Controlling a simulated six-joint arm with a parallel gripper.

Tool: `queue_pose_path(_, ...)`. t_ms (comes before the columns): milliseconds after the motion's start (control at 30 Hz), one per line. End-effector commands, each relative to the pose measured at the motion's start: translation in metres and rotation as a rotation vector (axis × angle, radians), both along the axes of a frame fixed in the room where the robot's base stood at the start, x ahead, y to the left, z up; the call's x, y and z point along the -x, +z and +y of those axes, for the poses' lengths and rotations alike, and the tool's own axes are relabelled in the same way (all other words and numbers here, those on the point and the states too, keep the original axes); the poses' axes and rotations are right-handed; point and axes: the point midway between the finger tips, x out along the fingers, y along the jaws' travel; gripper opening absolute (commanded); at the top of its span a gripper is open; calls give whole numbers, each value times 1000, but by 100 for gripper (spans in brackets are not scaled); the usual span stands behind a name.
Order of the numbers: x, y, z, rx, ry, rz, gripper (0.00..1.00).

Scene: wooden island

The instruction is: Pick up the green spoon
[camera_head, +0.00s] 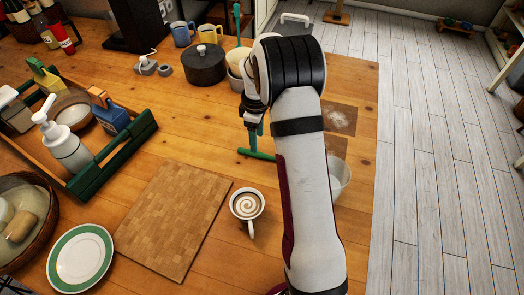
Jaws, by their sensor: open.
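A green long-handled utensil (237,18) stands upright in a pale container (234,62) behind my arm; I cannot tell if it is the spoon.
A dark lidded pot (205,66) and mugs (182,34) stand at the back. A latte cup (247,205), a cutting board (175,220) and a green-rimmed plate (55,262) are in front. A green crate (98,172) stands left. A bowl (341,178) is partly behind my arm.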

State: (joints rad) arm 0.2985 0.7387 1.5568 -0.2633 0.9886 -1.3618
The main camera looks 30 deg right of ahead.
Motion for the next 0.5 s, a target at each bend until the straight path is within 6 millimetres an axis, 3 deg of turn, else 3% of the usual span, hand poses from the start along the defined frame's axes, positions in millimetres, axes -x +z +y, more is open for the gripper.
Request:
queue_pose_path(333, -3, -58, -2, -1, -1, 2, 62)
queue_pose_path(500, -4, -70, -2, 1, -2, -1, 62)
